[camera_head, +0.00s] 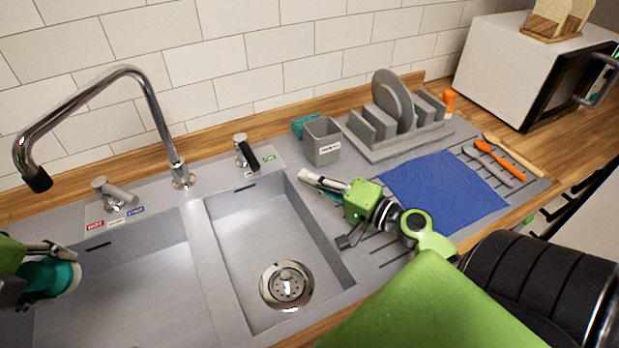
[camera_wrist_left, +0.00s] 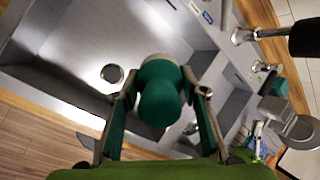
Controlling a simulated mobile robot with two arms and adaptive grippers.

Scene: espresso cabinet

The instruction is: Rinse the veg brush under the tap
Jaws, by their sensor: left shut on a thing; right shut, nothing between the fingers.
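The veg brush (camera_head: 52,277) is teal with a pale rim, at the left edge of the head view. My left gripper (camera_head: 42,262) is shut on it above the large left sink bowl. The left wrist view shows the brush (camera_wrist_left: 160,92) between the two fingers. The chrome tap (camera_head: 150,100) arches over the left bowl, its black nozzle (camera_head: 38,181) above the brush's level. No water stream shows. The tap lever (camera_head: 115,194) stands behind the left bowl, near the hot and cold labels. My right gripper (camera_head: 322,184) is shut and empty right of the small bowl.
The small bowl with a drain (camera_head: 287,285) lies right of the large one. A second lever (camera_head: 244,152), a grey caddy (camera_head: 322,142), a dish rack with a plate (camera_head: 391,101) and a blue cloth (camera_head: 443,190) stand along the counter. Utensils lie farther right, before a microwave (camera_head: 510,65).

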